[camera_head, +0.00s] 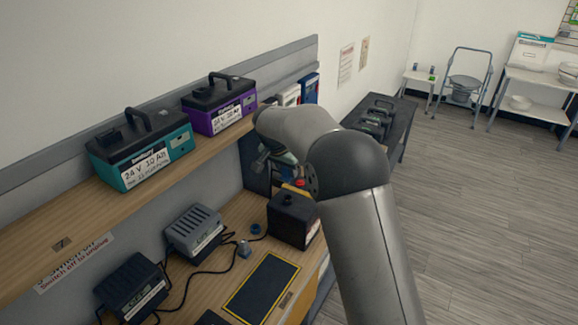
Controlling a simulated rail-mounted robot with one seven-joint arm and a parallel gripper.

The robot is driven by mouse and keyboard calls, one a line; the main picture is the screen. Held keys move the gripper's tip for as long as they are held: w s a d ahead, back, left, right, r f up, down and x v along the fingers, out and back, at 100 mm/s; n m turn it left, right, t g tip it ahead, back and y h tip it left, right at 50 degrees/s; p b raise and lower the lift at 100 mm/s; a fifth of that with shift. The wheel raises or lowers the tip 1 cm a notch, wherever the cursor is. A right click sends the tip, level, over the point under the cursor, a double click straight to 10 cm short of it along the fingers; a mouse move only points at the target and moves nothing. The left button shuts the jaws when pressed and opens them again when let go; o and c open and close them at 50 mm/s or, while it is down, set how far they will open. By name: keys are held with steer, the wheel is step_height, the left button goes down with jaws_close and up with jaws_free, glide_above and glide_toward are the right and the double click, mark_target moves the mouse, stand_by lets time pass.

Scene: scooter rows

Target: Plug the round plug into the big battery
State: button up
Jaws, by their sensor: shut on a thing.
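I cannot tell which is the big one. A blue-grey plug-like piece (244,249) stands on the bench at a black cable, near a small round dark-blue piece (255,229). My gripper (267,158) is right of the purple battery, below shelf height, mostly hidden by my arm. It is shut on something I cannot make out.
Two chargers, a grey one (194,231) and a dark one (132,287), sit on the lower bench with cables. A black box (293,218) stands on the bench near my arm. A yellow-edged dark mat (262,287) lies in front, bare. The upper shelf (60,243) overhangs the bench.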

mark_target(285, 179)
steer(key=shift+f+b, duration=1.2)
steer(key=shift+f, duration=1.75)
steer(key=shift+b, duration=0.7)
steer(key=shift+f+b, duration=0.85)
steer(key=shift+f, duration=0.15)
steer(key=o, duration=1.1)
steer(key=shift+c, duration=0.2)
steer(key=shift+r, duration=0.1)
steer(key=b+v, duration=0.2)
steer(key=v, duration=1.5)
steer(key=shift+s, duration=0.2)
